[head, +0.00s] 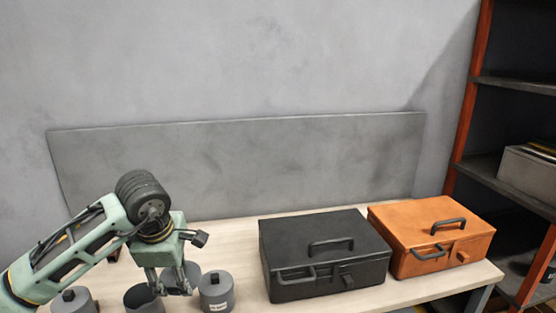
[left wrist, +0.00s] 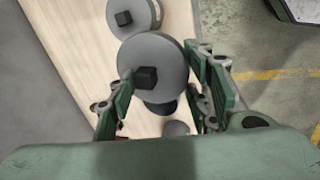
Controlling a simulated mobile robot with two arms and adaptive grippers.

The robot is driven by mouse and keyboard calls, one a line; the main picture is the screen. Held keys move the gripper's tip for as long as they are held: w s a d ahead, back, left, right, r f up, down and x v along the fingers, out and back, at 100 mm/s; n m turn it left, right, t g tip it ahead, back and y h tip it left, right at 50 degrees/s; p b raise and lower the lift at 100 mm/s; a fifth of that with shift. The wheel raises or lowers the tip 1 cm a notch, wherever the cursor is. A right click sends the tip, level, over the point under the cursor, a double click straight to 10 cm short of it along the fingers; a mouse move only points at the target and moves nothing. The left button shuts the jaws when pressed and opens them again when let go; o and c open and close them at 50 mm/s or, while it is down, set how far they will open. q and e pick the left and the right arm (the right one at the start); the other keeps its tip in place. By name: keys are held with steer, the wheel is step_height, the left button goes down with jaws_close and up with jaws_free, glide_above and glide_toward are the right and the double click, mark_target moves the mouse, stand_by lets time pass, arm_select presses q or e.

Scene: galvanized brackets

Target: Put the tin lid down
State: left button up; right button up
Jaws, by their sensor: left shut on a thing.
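The tin lid (left wrist: 147,52), a grey disc with a black square knob, is between the fingers of my left gripper (left wrist: 158,80) in the left wrist view. The fingers are shut on its sides. In the head view my left gripper (head: 174,284) is low over the front left of the table, among the tins. An open grey tin (head: 144,301) stands just left of the fingers. In the left wrist view the lid partly covers what lies below it. My right gripper is not in view.
A lidded tin (head: 217,293) with a white label stands close right of the gripper. Another lidded tin (head: 76,302) is at the left. A black box (head: 325,255) and an orange box (head: 430,237) occupy the table's right side. A grey panel (head: 240,165) stands behind.

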arm_select(q)
steer(key=s+d+m+g+h, duration=0.3)
steer(key=s+d+m, duration=0.2)
steer(key=s+m, duration=1)
steer(key=m, duration=0.4)
steer(key=shift+s+d+f+h, duration=0.2)
steer(key=shift+h, duration=0.2)
